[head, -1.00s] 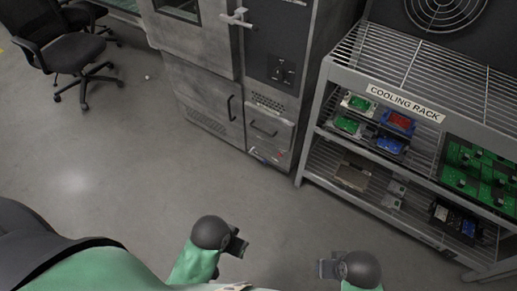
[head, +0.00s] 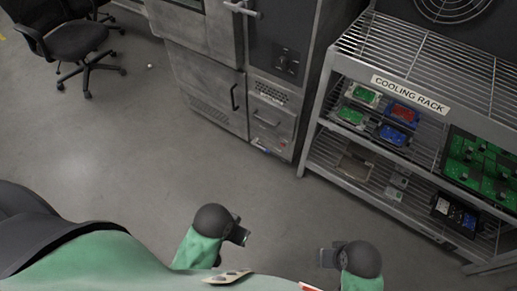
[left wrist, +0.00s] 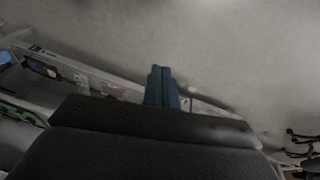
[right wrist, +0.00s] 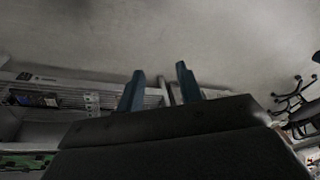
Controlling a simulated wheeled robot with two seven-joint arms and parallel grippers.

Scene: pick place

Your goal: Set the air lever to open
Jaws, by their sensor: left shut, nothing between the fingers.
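The grey oven-like cabinet (head: 205,75) stands at the top middle of the head view. Small blue and red parts (head: 268,150) show at the foot of its narrow right-hand section; they are too small to tell whether one is the air lever or how it is set. My left gripper (head: 243,238) is low in the head view, well short of the cabinet. Its fingers (left wrist: 161,70) are together and empty in the left wrist view. My right gripper (head: 325,258) is to its right, also away from everything. Its fingers (right wrist: 160,72) are apart with nothing between them.
The cooling rack (head: 350,68) stands right of the cabinet, with circuit boards and trays on its shelves. An office chair (head: 75,42) is at the upper left. The grey floor (head: 130,150) between me and the cabinet is clear.

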